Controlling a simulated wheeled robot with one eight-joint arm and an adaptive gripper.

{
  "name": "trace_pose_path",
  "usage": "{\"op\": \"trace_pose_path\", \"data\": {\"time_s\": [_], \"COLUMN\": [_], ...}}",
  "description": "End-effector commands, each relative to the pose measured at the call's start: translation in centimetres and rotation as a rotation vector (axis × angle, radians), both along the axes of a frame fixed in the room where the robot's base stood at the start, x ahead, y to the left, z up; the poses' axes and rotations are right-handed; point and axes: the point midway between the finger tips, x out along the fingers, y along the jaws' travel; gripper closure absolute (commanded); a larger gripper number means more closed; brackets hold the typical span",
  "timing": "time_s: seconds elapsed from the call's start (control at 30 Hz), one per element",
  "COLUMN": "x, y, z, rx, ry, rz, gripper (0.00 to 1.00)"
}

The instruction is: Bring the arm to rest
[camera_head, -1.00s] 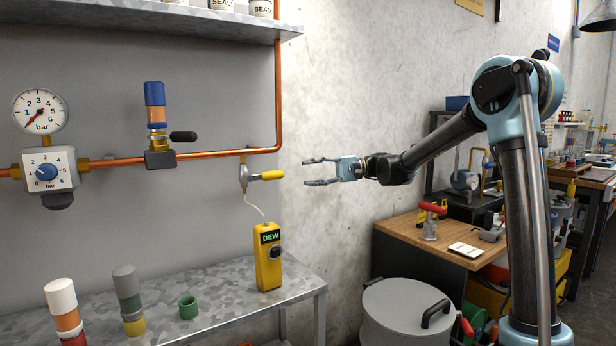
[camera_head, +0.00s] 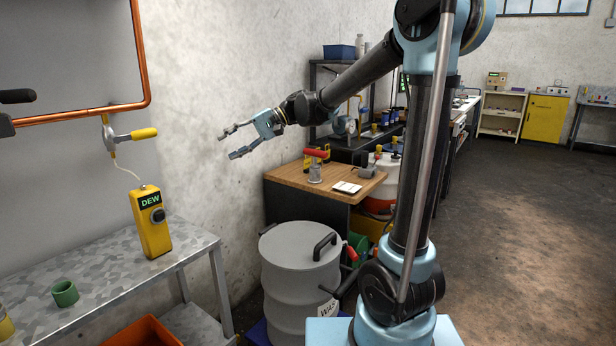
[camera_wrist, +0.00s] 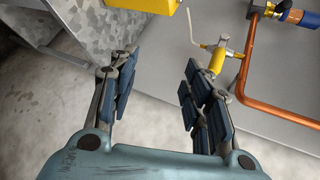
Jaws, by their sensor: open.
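My gripper (camera_head: 239,141) is open and empty. In the head view it hangs in the air in front of the pale wall, right of the yellow-handled valve (camera_head: 144,133) and above the drum. My arm reaches left from its upright links, with the elbow high. In the wrist view the two fingers of my gripper (camera_wrist: 158,85) are spread apart with nothing between them. Beyond them are the wall, the yellow-handled valve (camera_wrist: 218,58) and part of a yellow body at the top edge.
A grey lidded drum (camera_head: 300,270) stands below my gripper. A metal bench (camera_head: 100,275) carries a yellow DEW meter (camera_head: 150,225) and a green ring (camera_head: 65,293). A copper pipe (camera_head: 146,60) runs along the panel. A wooden-topped table (camera_head: 290,178) stands behind. Open floor lies right.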

Motion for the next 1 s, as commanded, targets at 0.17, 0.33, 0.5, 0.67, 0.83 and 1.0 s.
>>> {"op": "trace_pose_path", "data": {"time_s": [0.17, 0.33, 0.5, 0.67, 0.83, 1.0], "x": [-1.6, -3.4, -5.4, -7.5, -9.9, -12.6], "y": [-5.8, -11.3, -16.7, -21.8, -27.0, -32.1], "z": [-2.6, -5.5, -8.6, -11.7, -15.1, -18.6], "rx": [-0.124, -0.247, -0.375, -0.499, -0.634, -0.773], "ry": [-0.084, -0.157, -0.226, -0.282, -0.339, -0.386], "rz": [-0.066, -0.120, -0.171, -0.214, -0.254, -0.286], "gripper": [0.55, 0.55, 0.55, 0.55, 0.55, 0.55]}}
